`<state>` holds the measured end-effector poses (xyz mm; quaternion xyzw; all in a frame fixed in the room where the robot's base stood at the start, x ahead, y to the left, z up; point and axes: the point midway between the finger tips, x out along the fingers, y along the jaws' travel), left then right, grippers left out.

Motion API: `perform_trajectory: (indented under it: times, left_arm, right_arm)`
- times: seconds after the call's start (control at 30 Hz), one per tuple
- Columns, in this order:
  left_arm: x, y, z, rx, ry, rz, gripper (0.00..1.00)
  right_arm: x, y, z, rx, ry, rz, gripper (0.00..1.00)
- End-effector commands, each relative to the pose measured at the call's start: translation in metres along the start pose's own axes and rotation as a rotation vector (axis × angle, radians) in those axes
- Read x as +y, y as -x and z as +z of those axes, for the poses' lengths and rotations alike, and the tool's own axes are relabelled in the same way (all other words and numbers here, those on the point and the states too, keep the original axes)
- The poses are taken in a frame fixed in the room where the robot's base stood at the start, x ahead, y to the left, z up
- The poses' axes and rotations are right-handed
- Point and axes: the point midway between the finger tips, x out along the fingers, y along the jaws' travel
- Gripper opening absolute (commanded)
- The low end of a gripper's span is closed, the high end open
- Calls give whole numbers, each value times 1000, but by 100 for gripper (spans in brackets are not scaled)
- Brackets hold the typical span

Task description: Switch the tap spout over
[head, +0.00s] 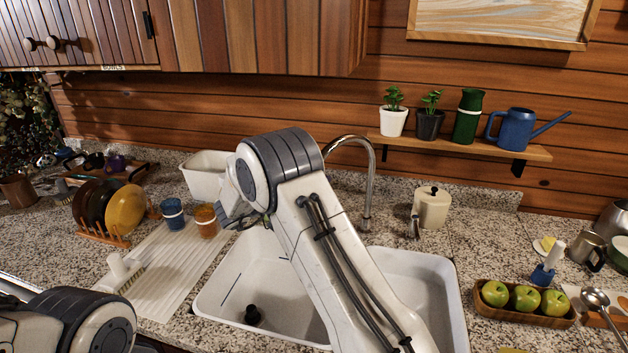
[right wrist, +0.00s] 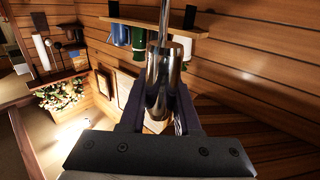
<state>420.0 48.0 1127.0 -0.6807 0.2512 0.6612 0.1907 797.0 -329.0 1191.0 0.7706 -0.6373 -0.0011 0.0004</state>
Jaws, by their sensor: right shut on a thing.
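The chrome tap (head: 371,185) rises behind the sink and its spout arcs over to the left. The spout's end is hidden behind my right arm in the head view. In the right wrist view, my right gripper (right wrist: 159,95) is shut on the shiny spout (right wrist: 162,70), with a dark finger on each side of it. The gripper itself is largely hidden by my arm in the head view. The white sink has a left basin (head: 222,290) and a right basin (head: 432,275). My left arm shows at the lower left, but its gripper is out of view.
A draining mat (head: 170,270) with blue and orange cups and a plate rack (head: 103,236) lie left of the sink. A cream lidded pot (head: 432,207) stands right of the tap. A wooden tray (head: 526,313) of green apples sits further right. A shelf (head: 470,146) holds plants and a watering can.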

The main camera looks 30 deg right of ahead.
Motion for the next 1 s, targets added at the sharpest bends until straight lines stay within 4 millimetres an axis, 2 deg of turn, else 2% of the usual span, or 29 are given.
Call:
perform_trajectory:
  times: [0.07, 0.1, 0.13, 0.17, 0.47, 0.57, 1.0]
  left_arm:
    - [0, 0, 0, 0, 0, 0, 50]
    - [0, 0, 0, 0, 0, 0, 50]
    - [0, 0, 0, 0, 0, 0, 50]
    - [0, 0, 0, 0, 0, 0, 50]
    - [0, 0, 0, 0, 0, 0, 50]
    - [0, -4, 0, 0, 0, 0, 50]
    - [-2, -31, 2, 0, -1, 0, 50]
  right_arm:
    - [-1, 0, -5, 7, -7, -1, 0]
    - [-1, 0, -5, 7, -8, -1, 46]
    - [-1, 0, -4, 7, -7, -1, 58]
    - [-1, 0, -4, 6, -7, -1, 61]
    - [-1, 2, -1, 3, -3, -2, 61]
    - [-2, 9, 0, 2, -3, -4, 61]
    - [-2, 88, 1, 3, -5, -4, 61]
